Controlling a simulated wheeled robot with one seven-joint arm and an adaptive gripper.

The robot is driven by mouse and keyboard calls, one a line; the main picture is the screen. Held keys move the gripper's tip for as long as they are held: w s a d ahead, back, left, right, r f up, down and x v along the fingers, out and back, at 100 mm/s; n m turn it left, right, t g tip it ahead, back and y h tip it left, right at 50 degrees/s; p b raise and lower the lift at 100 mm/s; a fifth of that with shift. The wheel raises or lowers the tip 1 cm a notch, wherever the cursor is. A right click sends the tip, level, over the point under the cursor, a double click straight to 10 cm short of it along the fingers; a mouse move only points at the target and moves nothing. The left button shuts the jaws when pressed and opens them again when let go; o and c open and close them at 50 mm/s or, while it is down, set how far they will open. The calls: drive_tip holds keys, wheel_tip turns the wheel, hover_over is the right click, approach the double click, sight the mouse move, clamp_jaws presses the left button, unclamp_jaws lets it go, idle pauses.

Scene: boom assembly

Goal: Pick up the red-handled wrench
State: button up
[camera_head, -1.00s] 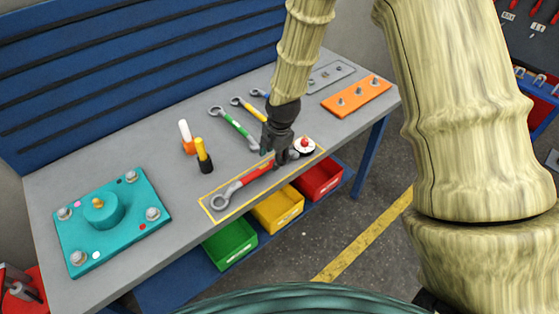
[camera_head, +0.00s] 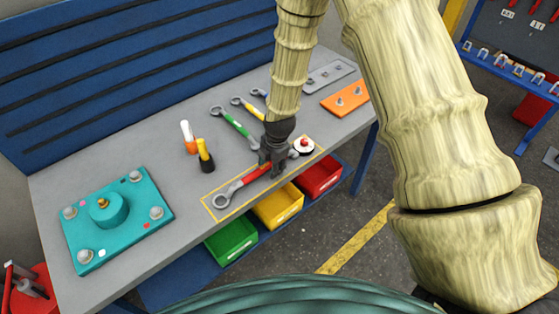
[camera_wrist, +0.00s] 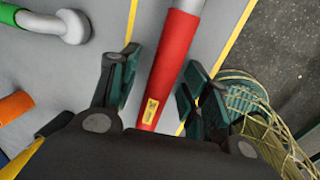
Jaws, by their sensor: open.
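The red-handled wrench (camera_head: 228,197) lies flat inside a yellow outlined rectangle near the table's front edge, its grey ring end at the left. My gripper (camera_head: 271,172) points down over the right part of its red handle and hides some of it. In the wrist view the red handle (camera_wrist: 173,65) runs between the two spread fingers of my gripper (camera_wrist: 155,92). The fingers are open, one on each side of the handle, with a gap visible on both sides. I cannot tell how far above the table the fingertips are.
A white round piece with a red top (camera_head: 304,146) stands just right of my gripper. A green-handled wrench (camera_head: 235,126) and a yellow-handled wrench (camera_head: 250,108) lie behind.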

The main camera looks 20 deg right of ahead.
sight(271, 162)
clamp_jaws()
drive_tip(key=shift+r, duration=0.15)
drive_tip(key=shift+r+b, duration=1.05)
drive_tip(key=shift+r, duration=0.4)
drive_tip(key=s+a+r+b, duration=0.1)
drive_tip(key=s+b, duration=0.4)
drive_tip(key=s, duration=1.1)
drive_tip(key=shift+r, duration=0.45)
drive_tip(key=c, duration=0.6)
unclamp_jaws()
drive_tip(key=shift+c, duration=0.2)
clamp_jaws()
drive_tip(key=shift+f, duration=0.1)
